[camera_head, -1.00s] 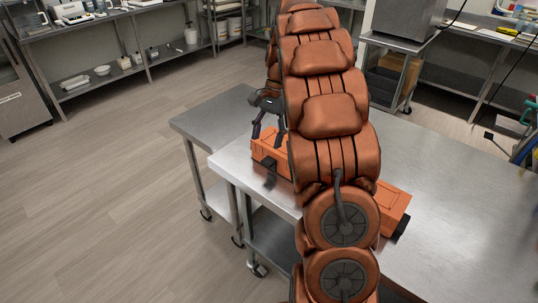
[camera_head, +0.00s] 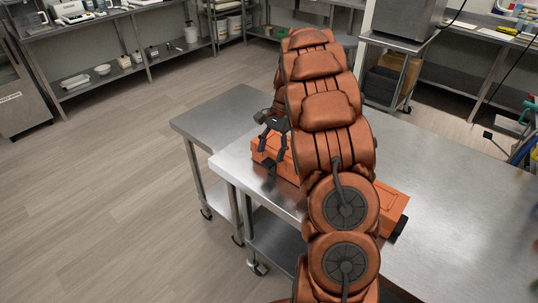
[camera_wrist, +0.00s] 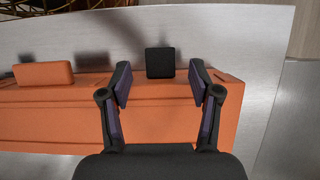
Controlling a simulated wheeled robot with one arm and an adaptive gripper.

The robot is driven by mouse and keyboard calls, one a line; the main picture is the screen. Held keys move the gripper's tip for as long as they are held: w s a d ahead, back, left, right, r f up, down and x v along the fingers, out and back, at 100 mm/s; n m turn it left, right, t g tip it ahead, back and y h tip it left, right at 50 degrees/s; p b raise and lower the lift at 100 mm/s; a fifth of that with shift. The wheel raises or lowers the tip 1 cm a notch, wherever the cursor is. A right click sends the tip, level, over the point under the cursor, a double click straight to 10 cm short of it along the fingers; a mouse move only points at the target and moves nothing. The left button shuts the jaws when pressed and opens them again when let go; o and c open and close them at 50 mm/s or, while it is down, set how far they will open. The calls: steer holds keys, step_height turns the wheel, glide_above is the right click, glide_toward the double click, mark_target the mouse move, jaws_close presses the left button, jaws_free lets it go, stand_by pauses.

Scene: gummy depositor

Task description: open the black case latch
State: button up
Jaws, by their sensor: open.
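An orange case (camera_head: 393,204) lies on the steel table, its middle hidden behind my arm. In the wrist view the case (camera_wrist: 60,118) spans the left and middle. A black latch (camera_wrist: 160,62) sits at its far edge, between and slightly beyond my fingertips. In the head view a dark latch (camera_head: 268,168) shows on the case's left front side. A second black latch (camera_head: 400,228) shows at the right end. My gripper (camera_head: 272,157) is open above the left part of the case. In the wrist view my gripper (camera_wrist: 160,78) has its fingers apart, on either side of the latch, with no clear contact.
An orange handle-like block (camera_wrist: 43,73) sticks out from the case edge, left of the latch. The steel table (camera_head: 470,215) is bare to the right of the case. A lower steel table (camera_head: 215,118) adjoins behind. Shelves stand along the back wall.

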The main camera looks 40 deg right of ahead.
mark_target(269, 167)
steer(key=shift+x, duration=1.2)
steer(key=shift+c, duration=0.4)
steer(key=c, duration=1.1)
